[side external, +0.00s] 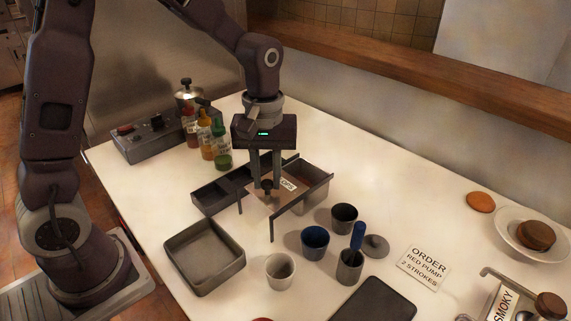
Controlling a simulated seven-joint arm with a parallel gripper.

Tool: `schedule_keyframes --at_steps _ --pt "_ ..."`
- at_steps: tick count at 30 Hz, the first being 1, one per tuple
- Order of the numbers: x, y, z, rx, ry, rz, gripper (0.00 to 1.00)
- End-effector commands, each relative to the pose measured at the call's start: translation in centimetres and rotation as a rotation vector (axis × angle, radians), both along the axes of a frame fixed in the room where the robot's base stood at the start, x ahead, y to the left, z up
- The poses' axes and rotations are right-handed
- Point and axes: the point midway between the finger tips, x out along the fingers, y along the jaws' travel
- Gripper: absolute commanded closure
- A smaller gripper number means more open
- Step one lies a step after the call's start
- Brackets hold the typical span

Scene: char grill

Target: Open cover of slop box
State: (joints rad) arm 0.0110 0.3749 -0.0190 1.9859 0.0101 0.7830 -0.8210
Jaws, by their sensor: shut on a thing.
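The slop box (306,199) stands mid-table, with dark raised walls. Its pale flat cover (289,194) carries a label, partly readable as "SLOPS", and a dark knob (267,185). My gripper (266,187) points straight down and is shut on the knob, with its fingers on either side. The cover lies at the left part of the box. To its right, a brownish area between the walls shows, which looks uncovered. My fingers hide part of the cover's left side, and the near wall hides the box's lower inside.
A dark divided tray (211,196) sits close left of the box, and an empty grey tray (184,270) in front. Bottles (221,145) stand behind left. Several cups, including a blue one (315,240), stand close in front. The table is clear behind right.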

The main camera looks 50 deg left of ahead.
Motion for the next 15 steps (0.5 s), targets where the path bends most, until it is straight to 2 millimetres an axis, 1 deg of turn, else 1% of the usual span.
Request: schedule_keyframes --at_steps 1,4,12,13,15 --pt "-0.51 -0.03 0.14 -0.001 -0.005 0.001 1.00" --pt "-1.12 -0.02 0.09 -0.001 -0.004 0.001 1.00" --pt "-1.13 -0.03 0.08 -0.001 -0.006 0.001 1.00" --pt "-1.13 -0.03 0.08 -0.001 -0.006 0.001 0.73" --pt "-1.14 -0.02 0.07 -0.001 -0.005 0.001 0.59"
